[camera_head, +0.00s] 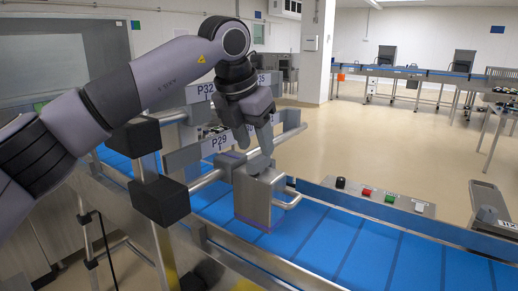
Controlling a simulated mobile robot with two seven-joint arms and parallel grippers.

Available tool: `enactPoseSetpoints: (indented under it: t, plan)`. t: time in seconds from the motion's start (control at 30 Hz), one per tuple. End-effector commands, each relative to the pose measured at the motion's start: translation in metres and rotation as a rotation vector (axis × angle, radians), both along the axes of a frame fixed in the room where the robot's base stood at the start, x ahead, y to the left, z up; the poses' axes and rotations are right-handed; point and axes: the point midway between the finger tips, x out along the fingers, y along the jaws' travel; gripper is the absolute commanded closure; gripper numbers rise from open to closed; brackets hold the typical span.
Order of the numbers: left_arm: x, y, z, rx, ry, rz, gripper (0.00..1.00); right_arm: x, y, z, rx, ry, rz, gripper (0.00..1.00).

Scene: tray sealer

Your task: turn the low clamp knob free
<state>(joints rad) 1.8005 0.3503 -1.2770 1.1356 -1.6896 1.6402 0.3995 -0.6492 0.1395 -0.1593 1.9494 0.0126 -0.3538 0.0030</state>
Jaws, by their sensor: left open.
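My left gripper (254,146) reaches in from the left, with its fingers pointing down, open. It is over the guide rails beside the P29 plate (217,143), just above a metal box (258,199) on the belt. Two black clamp blocks sit on an upright post at the near side: an upper one (135,137) and a lower one (160,201). Both are left of the gripper and apart from it. I cannot clearly make out the low clamp knob; the fingers may hide it. My right gripper is out of view.
A blue conveyor belt (335,240) runs below toward the lower right. A control panel (372,197) with black, red and green buttons stands on its far edge. A handle (288,199) sticks out from the metal box. Open floor (390,145) lies beyond.

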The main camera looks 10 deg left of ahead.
Motion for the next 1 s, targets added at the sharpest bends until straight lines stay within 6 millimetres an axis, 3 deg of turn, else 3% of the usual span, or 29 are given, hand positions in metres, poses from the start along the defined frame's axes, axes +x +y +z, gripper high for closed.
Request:
enactPoseSetpoints:
  t: [0.2,0.57,0.7,1.0]
  plan:
    - [0.01,-0.005,-0.025,-0.001,0.002,-0.001,0.53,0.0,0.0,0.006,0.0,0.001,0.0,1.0]
    - [0.012,-0.006,-0.032,-0.003,-0.001,-0.002,0.53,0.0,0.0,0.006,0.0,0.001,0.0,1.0]
    - [0.012,-0.006,-0.031,-0.003,-0.001,-0.002,0.99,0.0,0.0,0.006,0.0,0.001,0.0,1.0]
    - [0.012,-0.006,-0.031,-0.003,-0.001,0.013,1.0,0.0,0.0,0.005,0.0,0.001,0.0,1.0]
